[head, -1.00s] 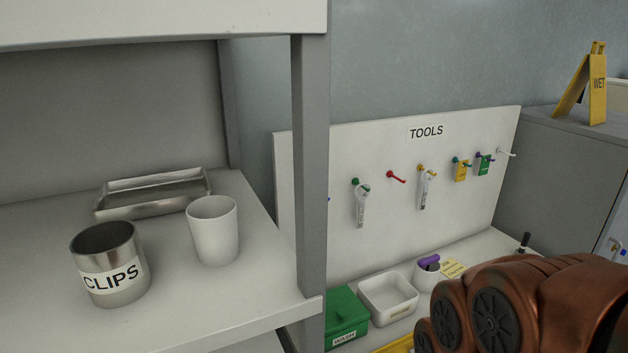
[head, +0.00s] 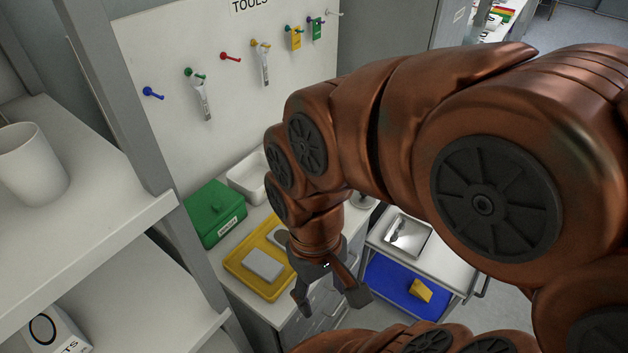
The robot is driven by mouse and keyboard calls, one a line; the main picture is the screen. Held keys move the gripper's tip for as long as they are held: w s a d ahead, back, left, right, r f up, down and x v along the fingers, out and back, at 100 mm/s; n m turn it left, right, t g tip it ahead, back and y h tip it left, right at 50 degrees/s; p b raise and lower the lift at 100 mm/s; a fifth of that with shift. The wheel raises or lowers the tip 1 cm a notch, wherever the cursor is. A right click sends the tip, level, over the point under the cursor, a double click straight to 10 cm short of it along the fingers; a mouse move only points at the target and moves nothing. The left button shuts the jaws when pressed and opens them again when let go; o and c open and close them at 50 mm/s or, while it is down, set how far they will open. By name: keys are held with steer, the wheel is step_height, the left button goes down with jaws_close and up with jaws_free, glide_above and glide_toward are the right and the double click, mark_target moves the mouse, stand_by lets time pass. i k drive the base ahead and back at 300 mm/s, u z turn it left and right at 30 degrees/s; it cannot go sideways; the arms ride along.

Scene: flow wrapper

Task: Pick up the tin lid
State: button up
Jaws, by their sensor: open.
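No thing in the head view can be named for certain as the tin lid. A yellow tray (head: 240,281) on the counter holds a pale flat rectangular piece (head: 263,264) with rounded corners. A grey rounded piece (head: 279,237) lies behind it in the tray, partly hidden by my arm. I cannot tell whether either is the lid. My gripper (head: 330,301) is open and empty, pointing down, just right of the tray in the picture.
A green box (head: 214,213) and a white bin (head: 247,177) stand behind the tray. Shelves with a white cup (head: 33,165) are at left. At right, a cart holds a metal tray (head: 409,238) and a yellow piece (head: 421,291) on its blue lower shelf (head: 385,283).

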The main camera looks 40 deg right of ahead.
mark_target(359, 199)
steer(key=z, duration=0.8)
